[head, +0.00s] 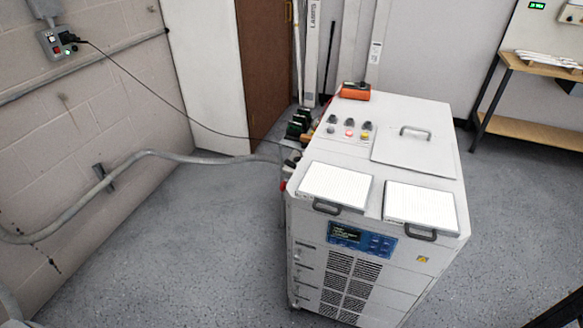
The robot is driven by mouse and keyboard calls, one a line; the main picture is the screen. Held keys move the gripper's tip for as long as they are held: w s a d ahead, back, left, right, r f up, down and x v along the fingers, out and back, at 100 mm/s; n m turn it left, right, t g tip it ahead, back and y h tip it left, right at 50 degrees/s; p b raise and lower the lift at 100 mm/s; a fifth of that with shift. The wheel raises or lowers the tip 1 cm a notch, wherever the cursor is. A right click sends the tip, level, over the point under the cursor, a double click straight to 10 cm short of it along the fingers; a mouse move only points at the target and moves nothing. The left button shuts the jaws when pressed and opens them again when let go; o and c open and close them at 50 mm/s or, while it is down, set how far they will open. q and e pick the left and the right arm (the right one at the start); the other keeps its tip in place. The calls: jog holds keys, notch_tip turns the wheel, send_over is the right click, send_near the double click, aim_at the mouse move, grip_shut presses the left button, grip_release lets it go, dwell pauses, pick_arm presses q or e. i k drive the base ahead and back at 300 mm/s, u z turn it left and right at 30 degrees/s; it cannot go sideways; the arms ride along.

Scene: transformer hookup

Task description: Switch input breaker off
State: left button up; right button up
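A white wheeled power cabinet (375,268) stands in the middle of the head view. On its top left are several small knobs and lights in a panel (348,130), one lit red. Along its left edge are dark green and orange connectors (300,122). Neither gripper shows in the head view.
A thin black cable (160,97) runs from the wall box to the cabinet's left side. A thick grey hose (190,158) also runs there from the left wall. An orange device (355,91) sits on the cabinet's back edge. A wooden shelf (530,128) stands at right. Floor left of the cabinet is clear.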

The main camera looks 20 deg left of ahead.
aim_at(290, 163)
jog(key=u, duration=0.5)
jog(key=k, duration=0.6)
jog(key=u, duration=0.7)
jog(key=i, duration=1.3)
jog(key=z, duration=1.2)
jog(key=i, duration=0.55)
jog(key=z, duration=0.45)
